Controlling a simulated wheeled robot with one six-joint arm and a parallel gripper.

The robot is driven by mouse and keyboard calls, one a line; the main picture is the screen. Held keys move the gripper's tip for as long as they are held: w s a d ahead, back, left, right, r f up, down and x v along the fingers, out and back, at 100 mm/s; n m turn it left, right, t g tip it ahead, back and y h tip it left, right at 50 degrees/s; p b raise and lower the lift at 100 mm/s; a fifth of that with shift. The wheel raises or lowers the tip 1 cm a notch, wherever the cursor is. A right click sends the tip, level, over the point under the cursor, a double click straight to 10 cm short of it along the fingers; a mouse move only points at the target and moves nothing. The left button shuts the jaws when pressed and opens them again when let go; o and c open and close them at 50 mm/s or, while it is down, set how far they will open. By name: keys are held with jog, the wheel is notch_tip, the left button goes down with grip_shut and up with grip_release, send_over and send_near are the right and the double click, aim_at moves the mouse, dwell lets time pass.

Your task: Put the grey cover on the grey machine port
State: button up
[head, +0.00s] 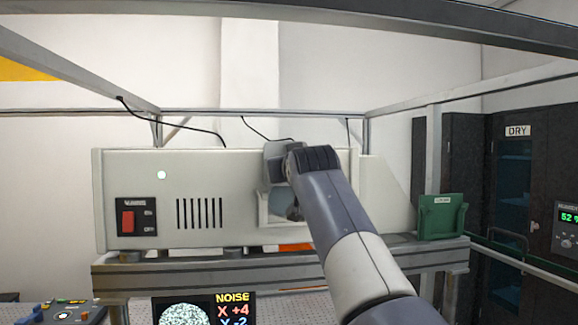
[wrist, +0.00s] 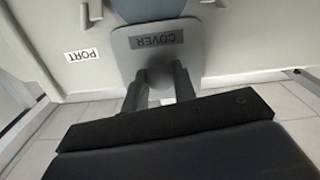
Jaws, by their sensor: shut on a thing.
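The grey cover (wrist: 191,42) is a flat plate with an upside-down COVER label in the wrist view. My gripper (wrist: 160,82) is shut on its round knob, one finger on each side. The cover lies in front of the machine face, and a blue-grey surface of the port (wrist: 150,8) shows past its far edge. A PORT label (wrist: 83,54) is on the face beside it. In the head view my arm hides much of the cover and the port, whose pale frame (head: 268,222) shows to the left. I cannot tell whether the cover touches the port.
The machine (head: 130,175) has a red switch (head: 128,222) and vent slots at the left. A green box (head: 442,216) stands at its right end. Metal frame bars surround the bench. A screen (head: 205,309) and a control box (head: 62,313) are in front, below.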

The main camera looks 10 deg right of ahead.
jog(key=shift+f+b, duration=3.4)
jog(key=shift+f, duration=0.8)
dwell(2.6)
jog(key=o, duration=1)
jog(key=s+b, duration=0.3)
jog(key=s, duration=0.7)
jog(key=shift+s+a+r+b, duration=0.1)
jog(key=shift+s+a+b, duration=0.05)
jog(key=shift+s+b, duration=0.2)
